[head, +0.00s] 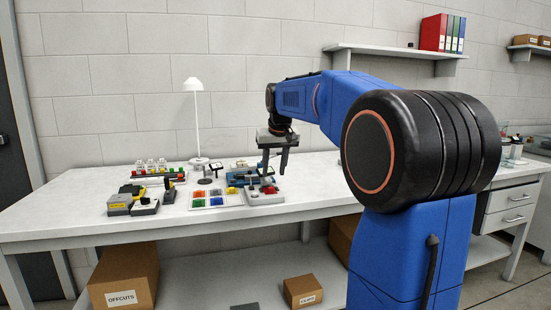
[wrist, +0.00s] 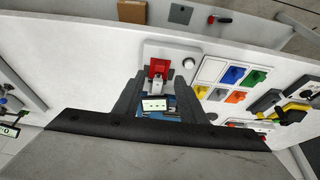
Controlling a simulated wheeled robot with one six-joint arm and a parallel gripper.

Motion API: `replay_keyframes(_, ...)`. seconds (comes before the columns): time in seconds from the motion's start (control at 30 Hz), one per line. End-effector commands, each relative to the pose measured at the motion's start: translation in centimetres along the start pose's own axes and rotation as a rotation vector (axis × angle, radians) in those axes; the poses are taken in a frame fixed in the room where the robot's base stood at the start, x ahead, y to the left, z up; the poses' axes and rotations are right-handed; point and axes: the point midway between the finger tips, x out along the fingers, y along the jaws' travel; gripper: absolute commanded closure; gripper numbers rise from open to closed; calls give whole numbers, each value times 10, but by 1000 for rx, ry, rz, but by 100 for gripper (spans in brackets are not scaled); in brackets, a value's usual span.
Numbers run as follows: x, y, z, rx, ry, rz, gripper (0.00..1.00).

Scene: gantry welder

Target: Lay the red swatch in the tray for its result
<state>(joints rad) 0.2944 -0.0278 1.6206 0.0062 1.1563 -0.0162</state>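A red piece (wrist: 160,67), which looks like the red swatch, lies on a pale grey block (wrist: 185,50) in the wrist view, with a small metal part at its near edge. The same block (head: 265,198) stands near the bench's front edge in the head view. My gripper (head: 274,164) hangs above the bench behind it. In the wrist view my gripper (wrist: 157,98) has its fingers apart with nothing clasped. A white sectioned tray (wrist: 214,70) beside the block holds blue, green, yellow, grey and orange pieces. I cannot tell which section is for which result.
Blue equipment (head: 240,181) with a small white marked plate (wrist: 154,104) lies below my gripper. A white lamp (head: 196,120) stands at the back. Yellow and grey devices (head: 120,204) and a rack of small items (head: 152,172) are at left. The bench's left end is clear.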

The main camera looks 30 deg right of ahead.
Motion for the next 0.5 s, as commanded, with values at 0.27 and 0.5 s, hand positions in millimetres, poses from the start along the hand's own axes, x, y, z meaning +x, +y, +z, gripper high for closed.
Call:
replay_keyframes(0.27, 45, 0, 0, 0, -3, 0, 62)
replay_keyframes(0.5, 71, 0, 0, 0, 0, 0, 62)
